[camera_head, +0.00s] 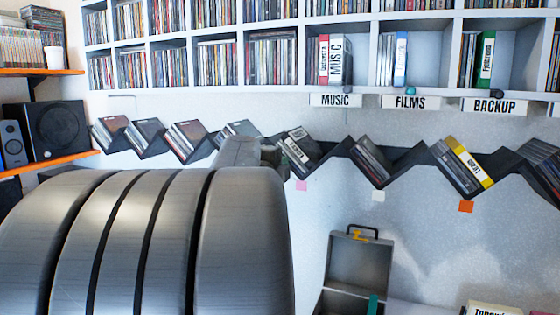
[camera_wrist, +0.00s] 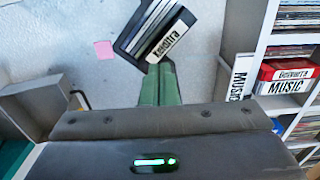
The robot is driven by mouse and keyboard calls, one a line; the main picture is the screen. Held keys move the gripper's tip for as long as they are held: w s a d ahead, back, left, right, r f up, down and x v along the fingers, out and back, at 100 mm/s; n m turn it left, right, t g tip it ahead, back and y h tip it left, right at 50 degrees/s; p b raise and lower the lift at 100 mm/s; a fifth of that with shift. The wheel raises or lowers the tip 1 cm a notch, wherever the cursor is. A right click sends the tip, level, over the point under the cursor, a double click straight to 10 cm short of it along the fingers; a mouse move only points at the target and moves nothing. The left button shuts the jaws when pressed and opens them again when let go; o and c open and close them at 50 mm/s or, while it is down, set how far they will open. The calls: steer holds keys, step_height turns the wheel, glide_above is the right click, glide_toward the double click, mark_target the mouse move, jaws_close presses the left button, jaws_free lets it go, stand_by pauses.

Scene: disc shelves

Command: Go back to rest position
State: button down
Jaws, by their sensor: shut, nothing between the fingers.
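My gripper (camera_wrist: 160,68) is shut with nothing between its green fingers in the wrist view. Its tips appear close to a white-labelled disc case (camera_wrist: 167,45) in a dark slot of the wall rack; I cannot tell whether they touch. In the head view my gripper (camera_head: 272,157) is partly hidden behind my large grey arm, just left of the labelled discs (camera_head: 297,149) in the zigzag rack (camera_head: 335,155).
White shelves (camera_head: 376,50) above hold discs and MUSIC, FILMS and BACKUP labels. An open grey case (camera_head: 360,262) stands below the rack at lower right. A black speaker (camera_head: 55,130) is on an orange shelf at left. The wall below the rack is mostly clear.

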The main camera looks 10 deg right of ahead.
steer(key=v, duration=0.6)
steer(key=shift+r, duration=0.1)
